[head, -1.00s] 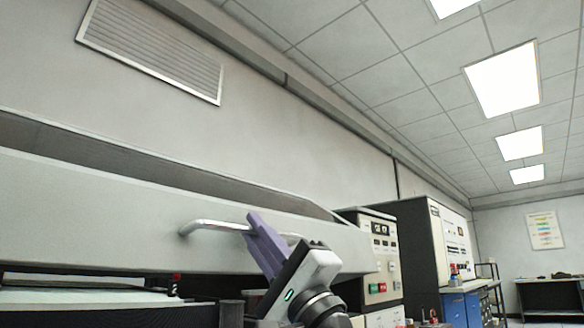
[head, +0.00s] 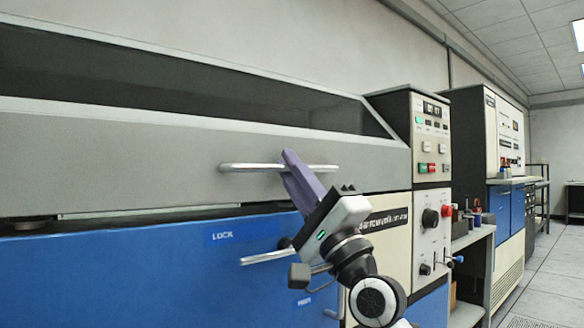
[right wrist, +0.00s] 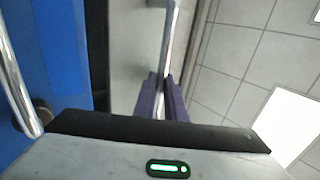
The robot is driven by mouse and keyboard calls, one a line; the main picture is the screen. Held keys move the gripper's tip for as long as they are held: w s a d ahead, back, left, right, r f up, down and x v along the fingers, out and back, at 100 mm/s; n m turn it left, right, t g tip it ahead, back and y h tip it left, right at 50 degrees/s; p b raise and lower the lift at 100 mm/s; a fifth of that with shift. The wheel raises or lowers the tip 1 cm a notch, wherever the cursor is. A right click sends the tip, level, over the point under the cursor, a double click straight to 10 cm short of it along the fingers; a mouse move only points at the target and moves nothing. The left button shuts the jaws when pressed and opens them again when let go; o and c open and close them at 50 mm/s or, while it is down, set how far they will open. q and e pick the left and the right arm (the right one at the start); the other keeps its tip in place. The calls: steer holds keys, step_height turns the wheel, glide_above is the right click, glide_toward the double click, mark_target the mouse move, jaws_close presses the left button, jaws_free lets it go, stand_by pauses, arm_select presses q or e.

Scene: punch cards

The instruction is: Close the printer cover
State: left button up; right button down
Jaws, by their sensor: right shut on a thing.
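The printer cover (head: 130,150) is a long light-grey lid with a dark window along its top, in the head view. It is low over the blue printer body (head: 130,280), with a narrow gap still showing along its lower edge at the left. My right gripper (head: 288,165) has purple fingers shut on the cover's silver bar handle (head: 245,167), towards the handle's middle. In the right wrist view the fingers (right wrist: 162,100) close around the same handle (right wrist: 170,45). My left gripper is not in view.
A blue front panel marked LOCK (head: 235,236) has a silver handle (head: 262,257) below my right gripper. A control panel (head: 432,140) with knobs and buttons stands right of the cover. Further cabinets (head: 500,130) line the wall; open floor (head: 540,270) lies at the right.

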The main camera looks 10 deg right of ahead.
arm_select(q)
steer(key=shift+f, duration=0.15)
arm_select(e)
steer(key=c, duration=1.8)
jaws_free()
steer(key=shift+w+a+f+g, duration=0.25)
steer(key=shift+a+f+g, duration=0.05)
steer(key=shift+f, duration=0.25)
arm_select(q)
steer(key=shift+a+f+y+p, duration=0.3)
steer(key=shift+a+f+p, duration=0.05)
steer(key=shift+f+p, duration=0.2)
arm_select(e)
steer(key=shift+r+v, duration=0.25)
steer(key=shift+v, duration=4.9)
steer(key=shift+s+d, duration=0.15)
steer(key=shift+d, duration=0.05)
